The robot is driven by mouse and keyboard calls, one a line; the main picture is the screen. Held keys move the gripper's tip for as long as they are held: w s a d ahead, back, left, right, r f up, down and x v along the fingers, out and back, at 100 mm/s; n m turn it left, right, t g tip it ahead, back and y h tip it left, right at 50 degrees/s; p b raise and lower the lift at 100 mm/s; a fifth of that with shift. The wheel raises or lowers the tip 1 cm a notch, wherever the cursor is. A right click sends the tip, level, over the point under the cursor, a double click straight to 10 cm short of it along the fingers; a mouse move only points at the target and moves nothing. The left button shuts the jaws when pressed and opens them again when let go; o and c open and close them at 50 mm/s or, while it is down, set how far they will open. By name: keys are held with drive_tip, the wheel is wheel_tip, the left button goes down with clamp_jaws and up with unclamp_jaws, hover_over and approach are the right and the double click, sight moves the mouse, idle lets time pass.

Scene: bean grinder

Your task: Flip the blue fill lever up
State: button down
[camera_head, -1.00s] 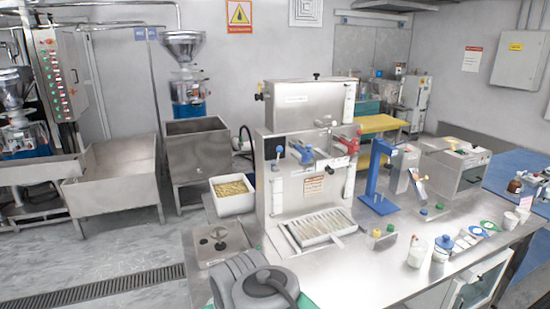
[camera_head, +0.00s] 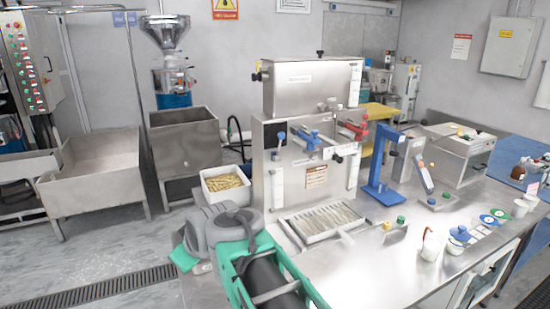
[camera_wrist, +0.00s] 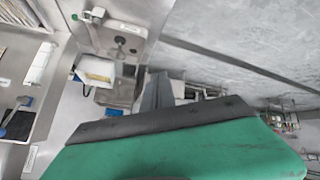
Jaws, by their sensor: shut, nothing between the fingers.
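The steel filling machine (camera_head: 345,140) stands upright on the bench in the head view. Its front panel carries a blue-knobbed lever (camera_head: 281,137) at the left and a blue handle (camera_head: 309,139) beside it. I cannot tell which of the two is the fill lever. In the wrist view, part of the machine shows at the left, with a dark blue piece (camera_wrist: 16,108). My gripper (camera_wrist: 160,80) appears shut and empty in the wrist view, beyond my green link. It is apart from the blue parts. I cannot make it out in the head view.
A red handle (camera_head: 354,130) is at the panel's right. A slatted tray (camera_head: 287,228) lies before the machine. A white bin (camera_head: 211,195) of yellowish pieces stands to its left. A blue stand (camera_head: 377,160) and white cups (camera_head: 433,245) are on the right.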

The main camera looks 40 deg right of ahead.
drive_tip(key=w+d+f+n+t+h+b, duration=0.1)
drive_tip(key=w+d+f+n+t+b, duration=0.1)
drive_tip(key=w+d+b, duration=0.45)
drive_tip(key=n+t+h+b, duration=0.7)
drive_tip(key=h+b, duration=0.1)
drive_tip(key=b, duration=0.1)
approach(282, 138)
drive_tip(key=p+x, duration=0.5)
drive_tip(key=x, duration=0.1)
drive_tip(key=shift+w+d+r, duration=0.1)
drive_tip(key=shift+w+d, duration=0.2)
drive_tip(key=shift+w, duration=0.05)
